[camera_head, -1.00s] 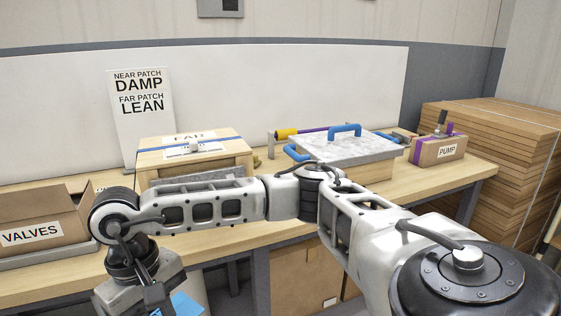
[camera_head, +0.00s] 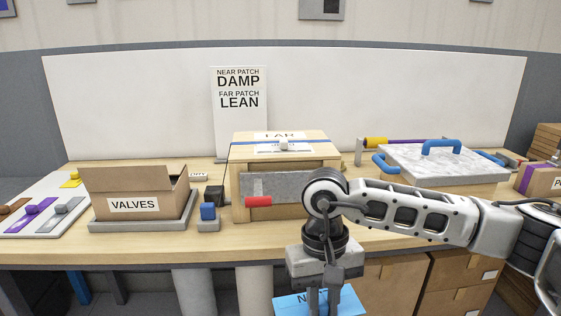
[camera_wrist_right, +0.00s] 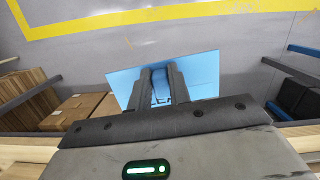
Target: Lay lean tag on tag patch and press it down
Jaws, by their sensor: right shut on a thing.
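My right gripper (camera_head: 323,298) hangs in front of the bench, pointing down, and is shut on a flat blue tag (camera_head: 347,302). In the wrist view the right gripper (camera_wrist_right: 160,75) has both fingers over the blue tag (camera_wrist_right: 205,75). Part of its lettering shows as an "N"; the fingers hide the rest. A wooden box (camera_head: 325,150) with a blue strap and "FAR" lettering on top stands on the bench behind my arm. A white patch (camera_head: 308,152) with a small pale knob lies on its lid. A sign (camera_head: 239,110) reads near patch damp, far patch lean. My left gripper is out of view.
An open VALVES carton (camera_head: 160,205) stands on a grey base to the left. A red-handled tool (camera_head: 258,202) is at the wooden box's front. A grey lid with blue handles (camera_head: 440,162) is at right. Cartons (camera_head: 395,285) sit under the bench (camera_head: 120,245).

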